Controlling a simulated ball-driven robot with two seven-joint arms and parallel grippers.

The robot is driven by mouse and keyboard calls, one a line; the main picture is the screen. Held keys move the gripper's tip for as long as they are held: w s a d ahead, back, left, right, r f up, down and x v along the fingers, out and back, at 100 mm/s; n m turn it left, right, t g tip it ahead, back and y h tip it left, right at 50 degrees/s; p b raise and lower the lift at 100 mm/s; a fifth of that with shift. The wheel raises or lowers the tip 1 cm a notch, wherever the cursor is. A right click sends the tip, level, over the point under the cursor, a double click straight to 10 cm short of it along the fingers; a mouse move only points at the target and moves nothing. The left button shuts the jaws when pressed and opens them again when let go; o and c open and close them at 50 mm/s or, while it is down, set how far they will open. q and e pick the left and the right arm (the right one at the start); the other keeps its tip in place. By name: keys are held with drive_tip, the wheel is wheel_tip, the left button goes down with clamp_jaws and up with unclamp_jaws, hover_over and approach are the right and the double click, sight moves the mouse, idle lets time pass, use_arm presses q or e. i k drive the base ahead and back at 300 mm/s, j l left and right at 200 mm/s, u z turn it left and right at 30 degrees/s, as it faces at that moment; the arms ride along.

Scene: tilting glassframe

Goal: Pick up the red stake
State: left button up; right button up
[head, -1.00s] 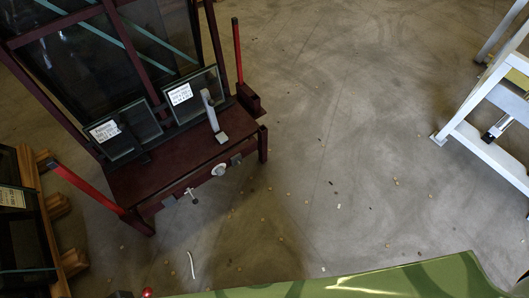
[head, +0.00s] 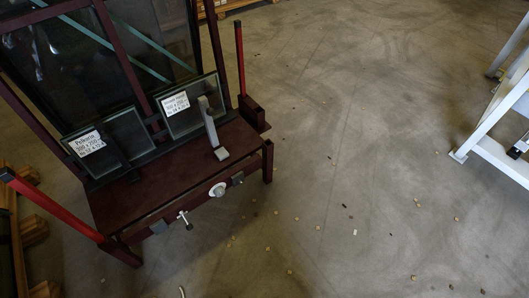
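Two red stakes stand on the dark red glass frame stand (head: 170,180). One red stake (head: 239,58) is upright at the stand's right rear side, rising from a dark red foot. The other red stake (head: 55,208) shows at the left front corner, slanting across the picture to the upper left, with a dark end at the picture's left edge. The pictures do not tell which one the task means. Neither of my grippers is in view.
Small glass panes with white labels (head: 175,103) lean on the stand. A light grey clamp lever (head: 211,130) and a round knob (head: 218,190) sit at its front. Wooden pallets (head: 32,232) are at left. A white metal frame (head: 490,135) is at right. Open concrete floor with scattered bits lies between.

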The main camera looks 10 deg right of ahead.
sight(237, 26)
drive_tip(key=i+j, duration=0.3)
drive_tip(key=i+l+u, duration=0.25)
drive_tip(key=i+l+z, duration=0.25)
drive_tip(key=i, duration=0.15)
drive_tip(key=i+l, duration=0.15)
drive_tip(key=l, duration=0.15)
drive_tip(key=i+l+u, duration=0.2)
drive_tip(key=l, duration=0.15)
drive_tip(key=i+l+u, duration=0.1)
drive_tip(key=l+u, duration=0.15)
drive_tip(key=i+l+u, duration=0.2)
drive_tip(key=l, duration=0.25)
drive_tip(key=l+u, duration=0.2)
drive_tip(key=l, duration=0.2)
